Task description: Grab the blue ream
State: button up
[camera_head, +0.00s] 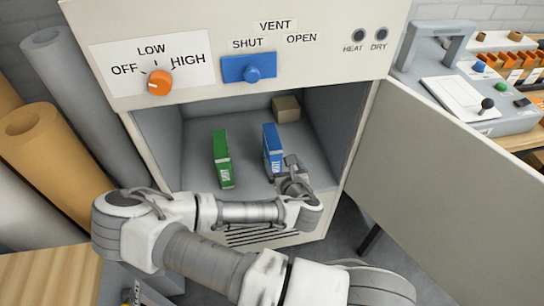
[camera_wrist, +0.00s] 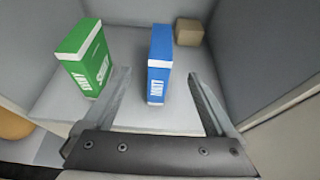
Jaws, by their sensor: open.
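The blue ream (camera_head: 271,146) stands upright on the floor of an open cabinet, right of a green ream (camera_head: 222,158). In the wrist view the blue ream (camera_wrist: 159,66) is ahead, roughly centred between the spread fingers. My gripper (camera_head: 290,168) is at the cabinet opening, just in front of and to the right of the blue ream in the head view. In the wrist view my gripper (camera_wrist: 160,95) is open, with nothing held between its fingers. The green ream (camera_wrist: 86,58) stands outside the left finger.
A small brown box (camera_head: 286,108) sits at the back right of the cabinet (camera_head: 150,130). The cabinet's door (camera_head: 440,170) is swung open to the right. Its side walls bound the space. Rolls (camera_head: 60,150) stand at left.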

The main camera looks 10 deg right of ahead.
aim_at(272, 139)
jog(key=b+x, duration=0.3)
jog(key=x, duration=1.3)
jog(key=shift+b, duration=0.35)
jog(key=shift+r, duration=0.1)
grip_shut()
jog(key=shift+r, duration=0.1)
